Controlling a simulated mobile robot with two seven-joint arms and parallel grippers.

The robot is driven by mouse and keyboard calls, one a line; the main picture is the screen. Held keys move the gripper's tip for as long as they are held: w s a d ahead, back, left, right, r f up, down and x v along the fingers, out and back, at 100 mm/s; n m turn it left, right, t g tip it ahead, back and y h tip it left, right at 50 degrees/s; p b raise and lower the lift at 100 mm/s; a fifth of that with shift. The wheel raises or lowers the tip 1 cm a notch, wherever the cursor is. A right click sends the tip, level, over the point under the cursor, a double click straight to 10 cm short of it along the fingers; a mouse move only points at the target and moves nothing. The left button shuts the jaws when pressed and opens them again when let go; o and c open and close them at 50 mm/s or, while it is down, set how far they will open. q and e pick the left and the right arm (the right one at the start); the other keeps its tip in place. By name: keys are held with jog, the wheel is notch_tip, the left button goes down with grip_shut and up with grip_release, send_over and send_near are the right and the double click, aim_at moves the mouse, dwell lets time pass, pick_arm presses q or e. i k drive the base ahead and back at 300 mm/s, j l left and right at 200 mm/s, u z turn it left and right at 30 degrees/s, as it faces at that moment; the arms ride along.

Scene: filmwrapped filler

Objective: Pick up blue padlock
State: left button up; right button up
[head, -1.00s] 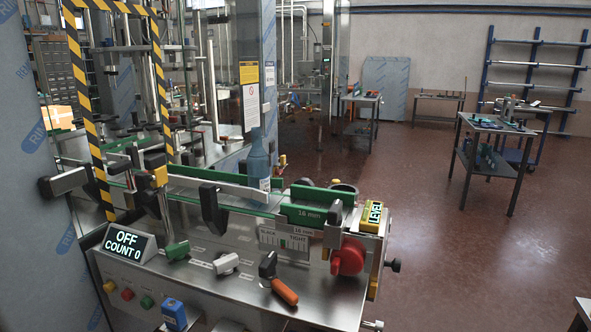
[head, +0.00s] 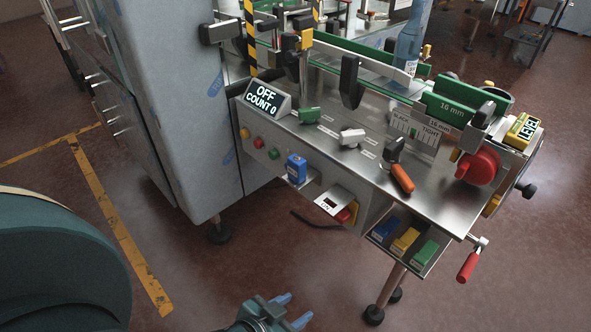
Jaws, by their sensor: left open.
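The blue padlock (head: 297,168) is a small blue block with a pale label. It sits on a small ledge at the front panel of the steel machine (head: 345,165), below the OFF / COUNT 0 display (head: 265,102). My left gripper (head: 291,311) is at the bottom edge, low in front of the machine and well apart from the padlock. Its two blue fingers are spread and nothing is between them. My right gripper is not in view.
A tray (head: 437,258) under the bench edge holds blue, yellow and green blocks. A red-gripped crank (head: 468,266) sticks out at the right. An orange-handled lever (head: 401,178) lies on top. The floor between my gripper and the machine looks mostly clear.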

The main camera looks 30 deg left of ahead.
aim_at(297, 165)
jog(key=k+u, duration=0.4)
jog(key=k+j+u, duration=0.15)
jog(key=k+u, duration=0.3)
jog(key=i, duration=0.05)
